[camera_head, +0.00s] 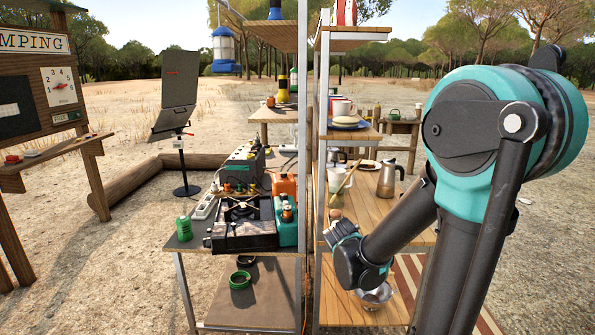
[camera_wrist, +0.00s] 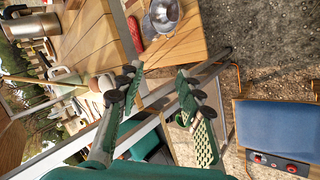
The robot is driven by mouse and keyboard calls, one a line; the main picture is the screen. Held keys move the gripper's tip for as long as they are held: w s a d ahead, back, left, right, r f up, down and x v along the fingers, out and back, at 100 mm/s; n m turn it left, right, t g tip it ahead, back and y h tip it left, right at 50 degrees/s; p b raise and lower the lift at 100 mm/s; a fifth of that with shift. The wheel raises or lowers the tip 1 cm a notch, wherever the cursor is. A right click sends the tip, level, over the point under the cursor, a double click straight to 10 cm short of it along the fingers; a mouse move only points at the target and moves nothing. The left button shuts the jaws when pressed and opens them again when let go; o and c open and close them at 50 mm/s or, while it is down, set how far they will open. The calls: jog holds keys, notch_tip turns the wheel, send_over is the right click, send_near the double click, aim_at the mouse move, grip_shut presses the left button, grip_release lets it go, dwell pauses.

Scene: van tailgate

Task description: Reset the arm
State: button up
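My gripper (camera_wrist: 158,80) is open in the wrist view. Its two dark green fingers stand apart, and I see nothing held between them. In the head view my teal and black arm comes in from the right and reaches down in front of the wooden shelf unit (camera_head: 402,238). The fingers cannot be made out there. A steel bowl (camera_head: 374,296) shows on the lower shelf, partly hidden behind my arm. The bowl also shows in the wrist view (camera_wrist: 164,14), beyond the fingertips.
Shelf posts (camera_head: 320,120) and a crowded grey table (camera_head: 190,242) stand to the left. A blue-topped box (camera_wrist: 272,128) stands at the right in the wrist view. Open ground lies around.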

jog(key=s+d+f+m+g+y, duration=0.1)
jog(key=s+f+m, duration=0.1)
jog(key=s+m, duration=0.3)
jog(key=s+d+f+m+g+y, duration=0.1)
jog(key=s+m, duration=0.4)
jog(key=s, duration=0.8)
jog(key=shift+f+m+g+y, duration=0.4)
jog(key=shift+f+g+y, duration=0.25)
jog(key=shift+g+y, duration=0.05)
jog(key=shift+s+a, duration=0.1)
jog(key=shift+a, duration=0.05)
